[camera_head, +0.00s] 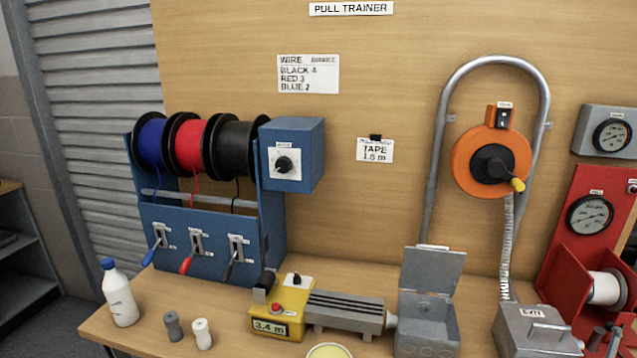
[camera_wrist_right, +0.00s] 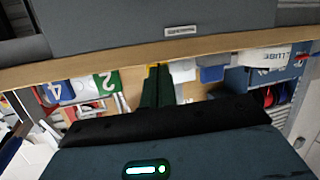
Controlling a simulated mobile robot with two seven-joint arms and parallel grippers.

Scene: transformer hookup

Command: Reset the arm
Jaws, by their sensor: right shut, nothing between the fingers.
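My right gripper (camera_wrist_right: 158,72) shows in the right wrist view, its dark fingers close together and empty, pointing toward a wooden edge. Neither gripper shows in the head view, and my left gripper is not seen anywhere. In the head view, the bench holds a blue spool rack (camera_head: 200,240) with blue, red and black wire spools. A yellow unit (camera_head: 278,308) reading 3.4 m stands beside an open grey box (camera_head: 428,310). An orange tape reel (camera_head: 470,165) hangs on the backboard.
A white bottle (camera_head: 119,295) with a blue cap and two small capped containers, one grey (camera_head: 173,327) and one white (camera_head: 202,334), stand at the bench's front left. A red gauge panel (camera_head: 575,235) stands at the right. Numbered coloured cards (camera_wrist_right: 105,82) show in the right wrist view.

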